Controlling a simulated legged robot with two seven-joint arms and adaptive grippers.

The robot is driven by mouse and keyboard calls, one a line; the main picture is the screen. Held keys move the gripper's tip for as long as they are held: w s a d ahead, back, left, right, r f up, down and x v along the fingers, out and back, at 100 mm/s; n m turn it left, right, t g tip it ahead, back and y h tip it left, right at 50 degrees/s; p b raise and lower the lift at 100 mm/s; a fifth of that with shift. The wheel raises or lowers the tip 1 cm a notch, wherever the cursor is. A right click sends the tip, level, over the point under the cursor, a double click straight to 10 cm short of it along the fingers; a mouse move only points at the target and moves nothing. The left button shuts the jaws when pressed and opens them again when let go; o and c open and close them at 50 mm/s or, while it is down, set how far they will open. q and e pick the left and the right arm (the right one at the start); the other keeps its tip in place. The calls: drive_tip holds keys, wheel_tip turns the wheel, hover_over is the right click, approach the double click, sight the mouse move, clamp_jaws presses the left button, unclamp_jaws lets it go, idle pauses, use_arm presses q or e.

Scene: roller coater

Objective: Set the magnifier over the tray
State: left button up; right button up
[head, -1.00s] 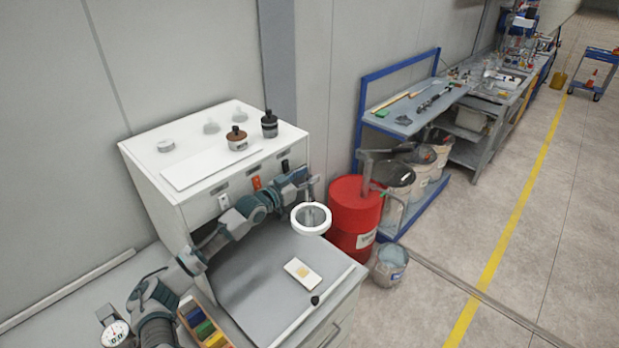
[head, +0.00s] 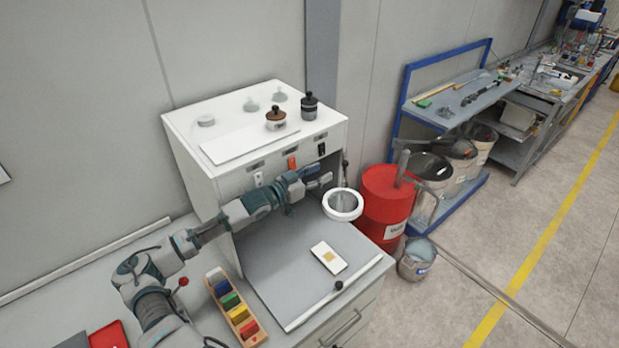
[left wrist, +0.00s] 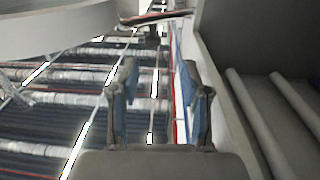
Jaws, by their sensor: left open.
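The magnifier (head: 343,204) is a white ring with a clear lens on a thin dark stem, at the right edge of the grey worktop. The tray (head: 328,258) is a small white rectangle with a yellowish square in it, flat on the worktop. The ring stands behind and slightly right of the tray, not over it in this view. My left gripper (head: 325,180) is left of the stem, in front of the cabinet, with a small visible gap. In the left wrist view my left gripper (left wrist: 158,88) has its fingers apart with nothing between them. My right gripper is not in view.
The white cabinet (head: 205,150) stands behind the worktop (head: 270,270). A white rod (head: 315,305) with a black knob lies along the worktop's front. A box of coloured blocks (head: 240,318) is at left. A red drum (head: 386,203) stands close beyond the magnifier.

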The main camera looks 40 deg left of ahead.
use_arm(q)
drive_tip(key=shift+v, duration=1.7)
drive_tip(key=shift+r, duration=0.1)
drive_tip(key=shift+c, duration=0.3)
